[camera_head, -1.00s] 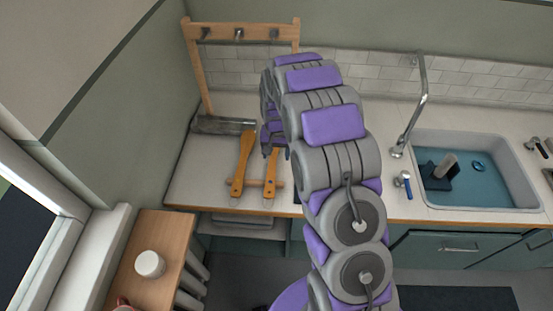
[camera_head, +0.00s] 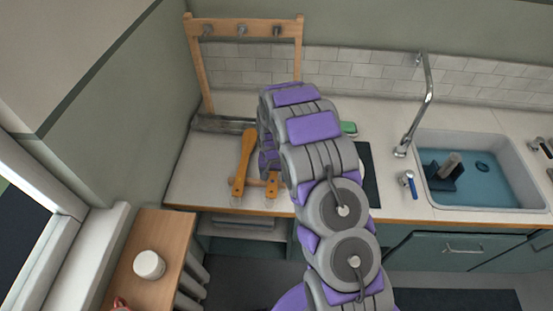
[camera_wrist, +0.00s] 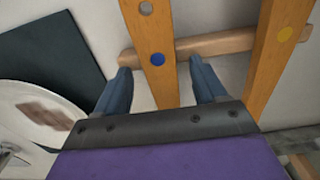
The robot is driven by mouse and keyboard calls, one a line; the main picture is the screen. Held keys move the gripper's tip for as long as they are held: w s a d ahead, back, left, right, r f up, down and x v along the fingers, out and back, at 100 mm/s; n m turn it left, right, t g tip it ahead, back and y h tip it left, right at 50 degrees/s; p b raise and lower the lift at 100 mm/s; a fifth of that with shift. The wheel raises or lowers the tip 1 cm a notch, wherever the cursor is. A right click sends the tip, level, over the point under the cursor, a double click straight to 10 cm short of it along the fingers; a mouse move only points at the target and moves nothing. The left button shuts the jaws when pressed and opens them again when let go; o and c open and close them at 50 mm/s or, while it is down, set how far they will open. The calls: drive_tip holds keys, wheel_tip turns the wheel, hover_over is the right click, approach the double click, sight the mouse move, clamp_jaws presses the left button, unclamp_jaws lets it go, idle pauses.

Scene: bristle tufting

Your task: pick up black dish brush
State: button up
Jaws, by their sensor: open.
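Two tools with orange wooden handles lie on the counter; in the head view the left handle (camera_head: 246,158) is plain to see, and only the lower end of the right handle (camera_head: 271,187) shows. In the wrist view, one handle has a blue dot (camera_wrist: 168,78) and the other a yellow dot (camera_wrist: 267,65). Both lie over a wooden crossbar (camera_wrist: 215,42). My gripper (camera_wrist: 160,66) is open, with its fingers on either side of the blue-dot handle. No black bristle head is clearly visible, so I cannot tell which handle is the black dish brush's.
A dark mat (camera_wrist: 50,50) and a white plate (camera_wrist: 25,100) with a brown stain lie left of the gripper in the wrist view. A wooden hook rack (camera_head: 197,70) stands behind. A green item (camera_head: 349,128) is right of my arm. The sink (camera_head: 510,165) is farther right.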

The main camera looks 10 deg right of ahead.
drive_tip(key=shift+a, duration=0.65)
drive_tip(key=shift+c, duration=0.9)
drive_tip(key=shift+d, duration=0.85)
drive_tip(key=c, duration=0.4)
drive_tip(key=shift+d, duration=0.1)
drive_tip(key=c, duration=0.3)
drive_tip(key=shift+a, duration=0.75)
drive_tip(key=c, duration=0.4)
